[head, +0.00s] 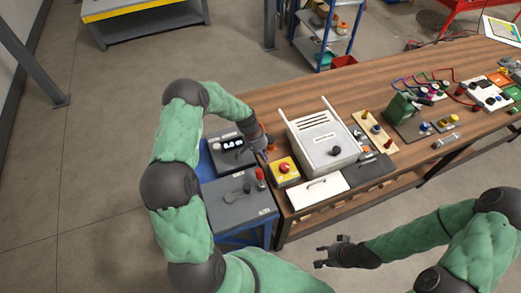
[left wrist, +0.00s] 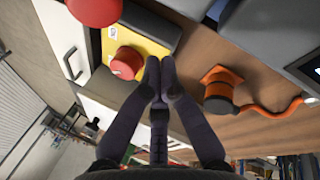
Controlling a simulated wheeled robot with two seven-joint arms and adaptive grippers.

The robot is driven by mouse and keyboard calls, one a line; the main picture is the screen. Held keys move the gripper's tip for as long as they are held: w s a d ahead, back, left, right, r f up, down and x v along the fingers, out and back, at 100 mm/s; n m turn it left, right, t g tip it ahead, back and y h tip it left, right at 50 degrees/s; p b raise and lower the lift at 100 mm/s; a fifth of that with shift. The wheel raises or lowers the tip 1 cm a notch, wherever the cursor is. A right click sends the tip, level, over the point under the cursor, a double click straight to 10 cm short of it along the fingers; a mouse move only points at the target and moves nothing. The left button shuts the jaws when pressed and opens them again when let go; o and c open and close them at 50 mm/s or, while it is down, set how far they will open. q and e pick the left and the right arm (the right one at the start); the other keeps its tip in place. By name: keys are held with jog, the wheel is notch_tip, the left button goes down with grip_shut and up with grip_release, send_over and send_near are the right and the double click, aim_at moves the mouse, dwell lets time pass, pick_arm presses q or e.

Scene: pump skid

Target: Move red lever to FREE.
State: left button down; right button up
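The red lever (head: 260,175) stands up at the right side of the grey box (head: 225,213), beside a shorter dark handle (head: 247,187). Its markings are too small to read. My left gripper (head: 268,148) is beyond the lever, apart from it, near the yellow box. In the left wrist view its fingertips (left wrist: 160,68) are together with nothing visible between them. A large red rounded knob (left wrist: 95,8) is cut off at the top edge there; I cannot tell if it is the lever's. My right gripper (head: 332,252) is open and empty, away from the bench.
A yellow box (head: 291,178) with a red button (head: 284,168) sits close by the lever. Around it are a black display box (head: 226,160), a white case (head: 322,142) and a white panel (head: 318,192). An orange cable (left wrist: 275,109) lies near my left gripper.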

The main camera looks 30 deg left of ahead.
aim_at(261, 180)
pick_arm(q)
jog(key=s, duration=0.3)
jog(key=shift+d+p, duration=0.2)
jog(key=shift+p, duration=0.2)
jog(key=shift+s+r, duration=0.15)
jog(key=shift+s, duration=0.25)
jog(key=shift+a, duration=0.1)
